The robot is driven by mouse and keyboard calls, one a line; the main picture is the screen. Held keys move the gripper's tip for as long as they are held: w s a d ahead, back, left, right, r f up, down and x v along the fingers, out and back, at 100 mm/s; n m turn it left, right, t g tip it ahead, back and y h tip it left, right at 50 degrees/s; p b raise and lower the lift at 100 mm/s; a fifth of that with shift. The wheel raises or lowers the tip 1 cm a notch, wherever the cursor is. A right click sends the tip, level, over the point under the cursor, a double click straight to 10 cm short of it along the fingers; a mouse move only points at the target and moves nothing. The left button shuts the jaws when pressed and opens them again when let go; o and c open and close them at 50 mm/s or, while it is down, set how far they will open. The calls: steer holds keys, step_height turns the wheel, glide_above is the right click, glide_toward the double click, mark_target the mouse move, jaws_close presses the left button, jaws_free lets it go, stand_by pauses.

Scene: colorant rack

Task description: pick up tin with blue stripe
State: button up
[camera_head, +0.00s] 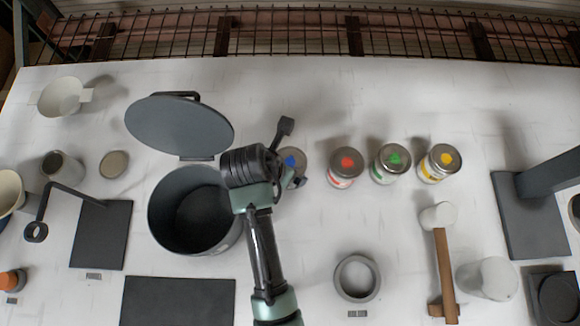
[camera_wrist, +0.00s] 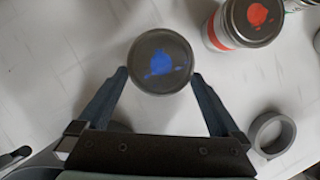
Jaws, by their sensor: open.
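The tin with the blue mark (camera_wrist: 160,62) stands upright on the table, its dark lid with a blue blot facing up in the wrist view. In the head view the blue tin (camera_head: 293,158) is partly hidden behind my gripper. My gripper (camera_wrist: 158,78) is open, with one finger on each side of the tin's near edge. I cannot tell whether the fingers touch the tin. Its side and stripe are hidden under the lid in the wrist view. My gripper (camera_head: 296,176) also shows beside the tin in the head view.
A red tin (camera_head: 346,162), a green tin (camera_head: 392,160) and a yellow tin (camera_head: 440,160) stand in a row to the right. A dark pot (camera_head: 160,215) stands left of my arm. A grey ring (camera_head: 357,296) and a mallet (camera_head: 445,270) lie nearer.

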steer(key=shift+p+x, duration=0.55)
steer(key=shift+x, duration=2.05)
steer(key=shift+w, duration=0.15)
steer(key=c, duration=1.3)
steer(key=shift+r, duration=0.1)
